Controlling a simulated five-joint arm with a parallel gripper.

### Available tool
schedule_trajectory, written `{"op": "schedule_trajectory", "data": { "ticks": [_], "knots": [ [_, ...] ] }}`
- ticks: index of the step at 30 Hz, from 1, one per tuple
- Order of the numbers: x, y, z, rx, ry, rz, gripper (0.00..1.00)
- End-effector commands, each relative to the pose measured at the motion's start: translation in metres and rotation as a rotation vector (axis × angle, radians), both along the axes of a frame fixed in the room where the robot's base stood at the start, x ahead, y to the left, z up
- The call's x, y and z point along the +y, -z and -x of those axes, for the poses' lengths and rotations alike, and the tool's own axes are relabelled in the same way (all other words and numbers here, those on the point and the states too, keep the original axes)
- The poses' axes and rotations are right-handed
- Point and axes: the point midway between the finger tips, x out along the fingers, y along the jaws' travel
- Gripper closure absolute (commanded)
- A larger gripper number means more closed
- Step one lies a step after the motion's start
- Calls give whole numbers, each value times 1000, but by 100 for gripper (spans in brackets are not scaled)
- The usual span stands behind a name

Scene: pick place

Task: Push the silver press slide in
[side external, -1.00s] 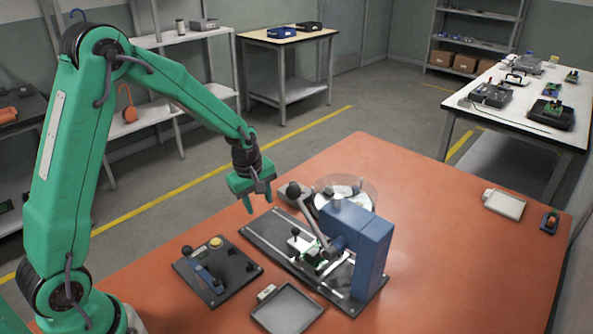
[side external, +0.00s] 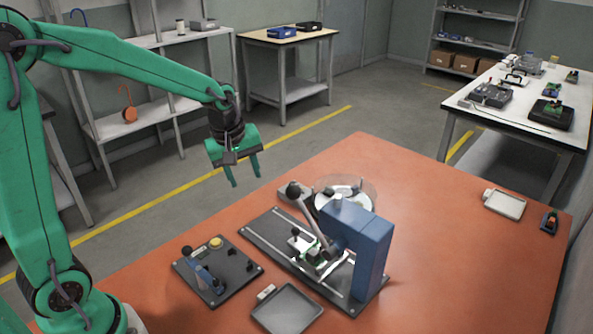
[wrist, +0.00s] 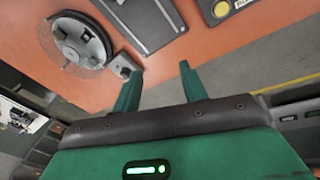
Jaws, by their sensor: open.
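The press stands on the orange table with a blue column (side external: 370,255), a lever with a dark knob (side external: 293,189) and a dark base plate (side external: 262,233) with pale rails. The silver slide (side external: 301,241) sits on the rails in front of the column, under the lever, carrying a small green part; the lever partly hides it. My gripper (side external: 245,181) is open and empty, in the air beyond the table's far left edge, left of and above the press. In the wrist view, my gripper (wrist: 160,68) points toward the table, with an end of the base plate (wrist: 150,18) above; the slide is not visible there.
A round clear-rimmed dish (side external: 345,190) stands behind the press. A dark control panel (side external: 217,270) with a yellow button and a grey tray (side external: 287,308) lie left and in front. A pale tray (side external: 504,204) lies at right. The table's right side is mostly clear.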

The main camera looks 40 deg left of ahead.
Motion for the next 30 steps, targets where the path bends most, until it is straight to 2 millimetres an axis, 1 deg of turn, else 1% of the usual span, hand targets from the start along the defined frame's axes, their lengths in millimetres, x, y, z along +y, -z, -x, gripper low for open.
{"op": "schedule_trajectory", "data": {
  "ticks": [3, 15, 30],
  "knots": [
    [-3, -10, 9, -12, 53, -13, 57],
    [-13, -36, 38, -50, 235, -62, 57],
    [-24, -61, 76, -96, 458, -132, 57]
  ]
}}
